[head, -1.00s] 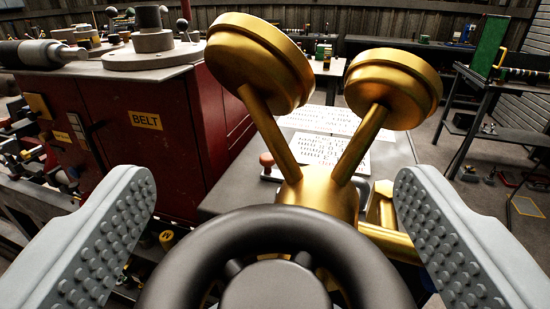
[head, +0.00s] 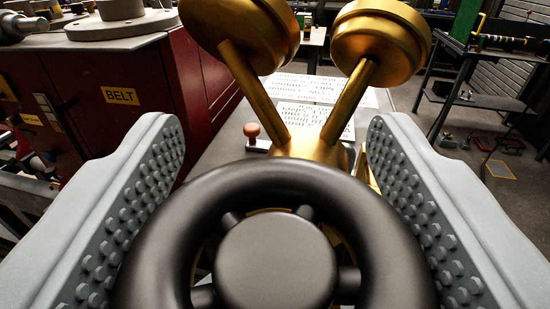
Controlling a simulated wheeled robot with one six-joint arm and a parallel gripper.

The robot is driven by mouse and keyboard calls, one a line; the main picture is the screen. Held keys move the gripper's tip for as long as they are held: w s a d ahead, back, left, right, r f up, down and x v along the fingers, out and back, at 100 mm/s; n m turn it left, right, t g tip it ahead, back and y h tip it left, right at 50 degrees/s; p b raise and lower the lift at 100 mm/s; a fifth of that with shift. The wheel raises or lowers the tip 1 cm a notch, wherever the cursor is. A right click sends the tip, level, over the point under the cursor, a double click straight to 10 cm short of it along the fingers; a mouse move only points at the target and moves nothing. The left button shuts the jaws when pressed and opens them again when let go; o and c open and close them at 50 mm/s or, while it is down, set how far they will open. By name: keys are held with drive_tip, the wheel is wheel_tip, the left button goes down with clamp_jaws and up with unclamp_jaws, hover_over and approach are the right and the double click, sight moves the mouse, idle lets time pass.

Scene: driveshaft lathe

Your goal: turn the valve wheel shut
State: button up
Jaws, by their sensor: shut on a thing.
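The black valve wheel (head: 275,180) fills the lower middle of the head view, with a round hub (head: 275,263) and short spokes; its lower part is cut off by the frame. My gripper (head: 277,200) has one grey studded finger on each side of the wheel. The fingers press on the left and right of the rim, so the gripper is shut on the wheel. Behind the wheel stands a brass valve body (head: 310,155) with two brass arms ending in thick round caps.
A grey table (head: 225,145) with printed sheets (head: 315,118) and a small red-topped stamp (head: 252,135) lies behind the valve. A dark rack (head: 470,90) stands at the right, with open floor before it.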

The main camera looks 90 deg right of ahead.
drive_tip(key=m+g, duration=0.1)
drive_tip(key=g, duration=0.1)
drive_tip(key=m+g, duration=0.1)
drive_tip(key=g, duration=0.1)
drive_tip(key=m+g+y, duration=0.1)
drive_tip(key=m+g, duration=0.1)
drive_tip(key=shift+s, duration=0.25)
drive_tip(key=shift+s+a+m+g+y, duration=0.2)
drive_tip(key=shift+m+g+y, duration=0.8)
drive_tip(key=shift+g, duration=0.4)
drive_tip(key=shift+s+a+m+g+y, duration=0.15)
drive_tip(key=shift+m+g+y, duration=0.65)
drive_tip(key=shift+m+g, duration=0.45)
drive_tip(key=shift+g, duration=0.45)
drive_tip(key=o, duration=1)
